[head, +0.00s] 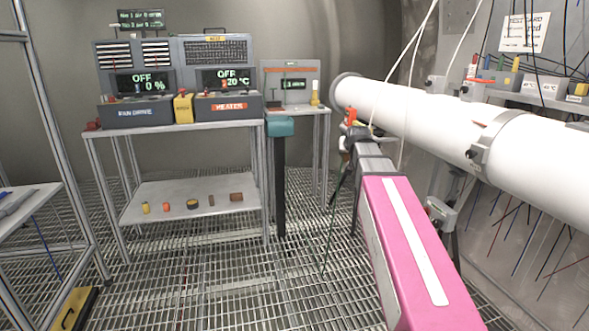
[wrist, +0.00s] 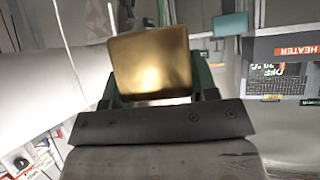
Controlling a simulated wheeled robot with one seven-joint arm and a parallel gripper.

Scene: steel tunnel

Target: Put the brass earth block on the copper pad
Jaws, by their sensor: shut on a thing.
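The brass earth block (wrist: 150,62) is a gold, squarish block between the green fingers of my gripper (wrist: 152,88) in the wrist view. My gripper is shut on it, and the block is held up in the air. In the head view my gripper (head: 358,132) reaches away from me beside the end of the white pipe, and my arm hides most of it. I cannot make out the block there. I cannot pick out the copper pad for certain in either view.
A thick white pipe (head: 430,112) runs close on the right, with thin cables hanging near my gripper. A teal-topped post (head: 280,126) stands left of my gripper. A bench with the fan drive (head: 136,115) and heater (head: 228,107) is at left; its lower shelf (head: 165,188) holds several small things.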

